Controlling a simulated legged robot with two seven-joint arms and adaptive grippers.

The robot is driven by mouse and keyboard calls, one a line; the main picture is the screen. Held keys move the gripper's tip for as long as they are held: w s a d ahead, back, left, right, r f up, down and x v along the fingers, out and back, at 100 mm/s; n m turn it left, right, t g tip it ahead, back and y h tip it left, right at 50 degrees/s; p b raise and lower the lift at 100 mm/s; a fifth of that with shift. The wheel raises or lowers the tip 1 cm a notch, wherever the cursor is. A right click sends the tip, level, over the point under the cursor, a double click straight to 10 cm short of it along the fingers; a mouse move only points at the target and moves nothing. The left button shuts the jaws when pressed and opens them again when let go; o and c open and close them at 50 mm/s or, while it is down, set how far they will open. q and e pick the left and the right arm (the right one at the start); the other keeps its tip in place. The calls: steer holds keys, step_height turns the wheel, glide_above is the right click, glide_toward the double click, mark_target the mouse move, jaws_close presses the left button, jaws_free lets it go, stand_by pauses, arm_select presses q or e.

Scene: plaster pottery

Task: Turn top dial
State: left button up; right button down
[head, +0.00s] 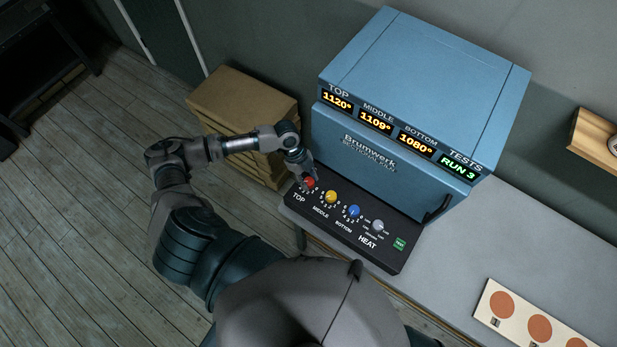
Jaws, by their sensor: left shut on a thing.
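The red top dial (309,184) sits at the left end of the black control panel (366,246), above the label TOP. My left gripper (308,179) is at this dial and shut on it, covering part of it. To its right are the yellow middle dial (331,197), the blue bottom dial (354,211) and a grey heat dial (377,225). The blue kiln (420,80) stands behind the panel. Its displays read top 1120°, middle 1109°, bottom 1080° and tests RUN 3. My right gripper is not in view.
A green button (399,244) is at the panel's right end. A pale board with orange discs (502,305) lies on the grey table (530,240) at lower right. Stacked brown boxes (240,105) stand left of the kiln. A wooden wall shelf (595,137) is at far right.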

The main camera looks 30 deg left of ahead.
arm_select(q)
steer(key=shift+w+a+m, duration=0.1)
steer(key=shift+m, duration=0.7)
steer(key=shift+g, duration=0.3)
steer(key=o, duration=1.1)
steer(key=shift+o, duration=0.2)
steer(key=shift+a+f, duration=0.1)
steer(key=shift+a, duration=0.1)
steer(key=v, duration=1.2)
